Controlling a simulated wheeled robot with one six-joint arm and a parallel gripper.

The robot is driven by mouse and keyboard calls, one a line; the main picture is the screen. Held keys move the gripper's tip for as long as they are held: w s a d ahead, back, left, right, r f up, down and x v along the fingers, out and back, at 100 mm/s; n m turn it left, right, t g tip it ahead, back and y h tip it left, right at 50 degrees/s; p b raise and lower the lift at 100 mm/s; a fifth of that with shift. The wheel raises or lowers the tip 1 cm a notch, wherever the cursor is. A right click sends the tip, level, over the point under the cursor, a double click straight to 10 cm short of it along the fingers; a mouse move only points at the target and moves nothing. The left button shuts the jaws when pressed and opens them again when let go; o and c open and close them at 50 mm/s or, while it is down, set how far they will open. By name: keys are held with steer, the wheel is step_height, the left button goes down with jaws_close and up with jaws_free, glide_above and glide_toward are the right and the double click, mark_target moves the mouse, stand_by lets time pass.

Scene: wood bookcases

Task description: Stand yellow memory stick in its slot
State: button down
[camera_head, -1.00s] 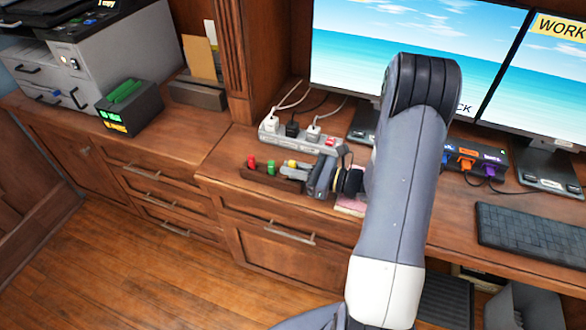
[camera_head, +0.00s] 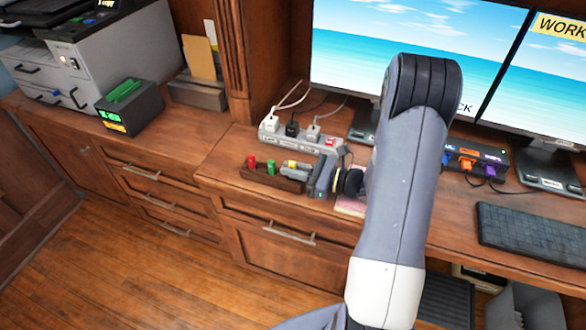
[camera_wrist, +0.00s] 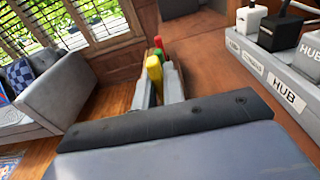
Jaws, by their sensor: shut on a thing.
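The yellow memory stick (camera_wrist: 154,68) is between the fingers of my gripper (camera_wrist: 162,85) in the wrist view, its rounded end showing past them. In the head view the yellow stick (camera_head: 292,164) shows at the fingertips of my gripper (camera_head: 296,171), above the right part of a dark wooden holder (camera_head: 262,177). A red stick (camera_head: 251,162) and a green stick (camera_head: 271,167) stand upright in that holder, left of the gripper. My fingers hide the holder's right end, so I cannot tell whether the yellow stick touches its slot.
A white power strip (camera_head: 297,137) with plugs lies just behind the holder. A pink pad (camera_head: 350,206) is partly hidden by my arm. The desk front edge is close to the holder.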

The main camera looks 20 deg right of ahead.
steer(key=shift+f+b, duration=0.65)
steer(key=shift+f, duration=0.2)
steer(key=c, duration=1.4)
jaws_free()
steer(key=shift+r, duration=0.1)
steer(key=shift+c, duration=0.2)
steer(key=v, duration=1)
steer(key=shift+s+d, duration=0.2)
steer(key=shift+d, duration=0.1)
steer(key=x, duration=1)
steer(key=shift+w+a, duration=0.15)
steer(key=shift+a, duration=0.1)
steer(key=shift+w+a, duration=0.1)
steer(key=shift+a, duration=0.05)
steer(key=shift+r+p, duration=0.25)
steer(key=shift+p, duration=0.05)
